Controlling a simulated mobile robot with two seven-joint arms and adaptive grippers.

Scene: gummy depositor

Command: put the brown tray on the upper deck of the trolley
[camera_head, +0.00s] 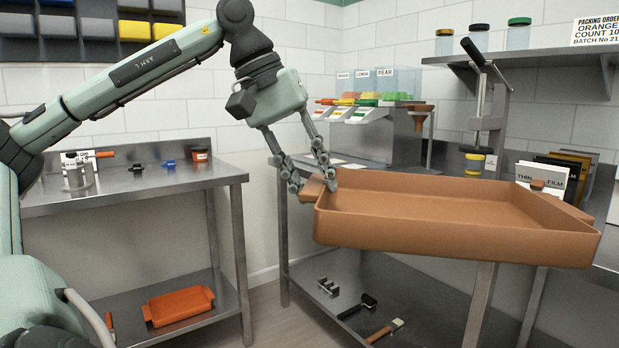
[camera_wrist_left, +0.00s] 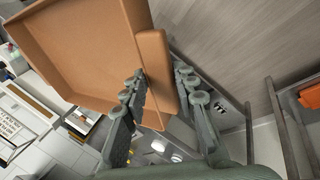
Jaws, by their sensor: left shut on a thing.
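The brown tray (camera_head: 450,237) is a wide, shallow, open tray. It hangs roughly level in the air in front of the back steel bench, and looks empty. My left gripper (camera_head: 312,182) is shut on the handle at the tray's left end. In the left wrist view the tray (camera_wrist_left: 85,50) fills the upper left, with its handle between the fingers of my left gripper (camera_wrist_left: 158,80). My right gripper is not in view. I cannot clearly identify the trolley in these views.
A steel table (camera_head: 130,190) at left carries small tools and an orange tub (camera_head: 200,155); its lower shelf holds an orange tray (camera_head: 178,305). The depositor (camera_head: 375,125) stands behind the brown tray. Tools lie on the shelf below. Books (camera_head: 555,178) stand at right.

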